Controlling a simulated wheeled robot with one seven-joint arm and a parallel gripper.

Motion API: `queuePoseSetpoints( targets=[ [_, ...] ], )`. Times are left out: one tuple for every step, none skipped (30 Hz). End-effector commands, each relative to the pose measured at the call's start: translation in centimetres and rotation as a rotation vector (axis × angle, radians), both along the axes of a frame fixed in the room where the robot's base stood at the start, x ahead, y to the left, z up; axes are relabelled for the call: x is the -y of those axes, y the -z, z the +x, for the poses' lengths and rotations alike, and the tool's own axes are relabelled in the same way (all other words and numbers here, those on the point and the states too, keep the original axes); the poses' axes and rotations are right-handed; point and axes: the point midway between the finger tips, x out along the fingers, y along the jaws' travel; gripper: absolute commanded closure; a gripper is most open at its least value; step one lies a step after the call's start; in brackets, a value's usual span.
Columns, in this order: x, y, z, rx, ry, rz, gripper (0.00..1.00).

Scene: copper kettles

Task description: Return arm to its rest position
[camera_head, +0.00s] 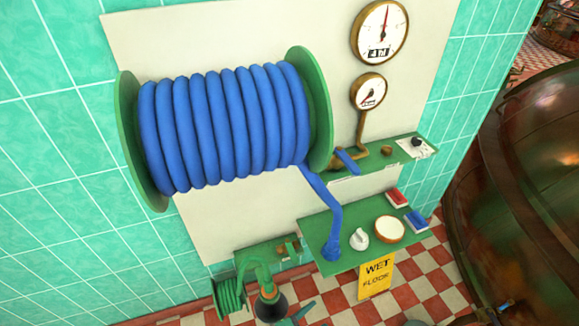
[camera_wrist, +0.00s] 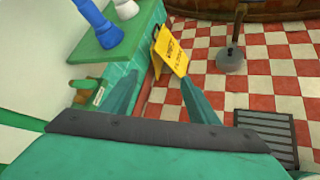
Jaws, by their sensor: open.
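My gripper (camera_wrist: 159,80) shows in the wrist view with its two teal fingers spread apart. Nothing is between them. The fingers point toward the checkered floor and a yellow wet floor sign (camera_wrist: 172,50), which stands beyond them. I cannot tell any contact with the sign.
A green shelf (camera_head: 312,232) holds the blue hose end, a white knob and a round dial. A big copper kettle (camera_head: 520,180) stands at right. A floor drain grate (camera_wrist: 268,138) lies right of my gripper.

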Motion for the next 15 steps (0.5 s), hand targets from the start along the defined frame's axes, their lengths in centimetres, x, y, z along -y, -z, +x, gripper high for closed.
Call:
queuePoseSetpoints(
  targets=[
    [-0.5, 0.7, -1.7, 0.028, 0.0, 0.077, 0.46],
    [-1.0, 0.9, -2.6, 0.052, 0.002, 0.132, 0.46],
    [-1.6, 1.2, -3.7, 0.085, 0.01, 0.211, 0.46],
    [-2.0, 1.3, -4.7, 0.109, 0.015, 0.271, 0.46],
    [-2.5, 1.3, -5.5, 0.135, 0.022, 0.331, 0.46],
    [-3.1, 1.3, -6.7, 0.168, 0.034, 0.412, 0.46],
    [-3.6, 1.1, -7.5, 0.192, 0.043, 0.472, 0.46],
    [-4.0, 0.9, -8.4, 0.217, 0.055, 0.533, 0.46],
    [-4.6, 0.6, -9.5, 0.25, 0.073, 0.615, 0.46],
    [-5.1, 0.2, -10.3, 0.274, 0.088, 0.676, 0.46],
    [-5.5, -0.2, -11.2, 0.299, 0.103, 0.737, 0.46],
    [-6.0, -0.9, -12.2, 0.333, 0.125, 0.82, 0.46],
    [-6.4, -1.5, -13.0, 0.357, 0.144, 0.88, 0.46],
    [-6.7, -2.2, -13.7, 0.382, 0.162, 0.941, 0.46],
    [-7.2, -3.1, -14.7, 0.416, 0.189, 1.023, 0.46]
  ],
)
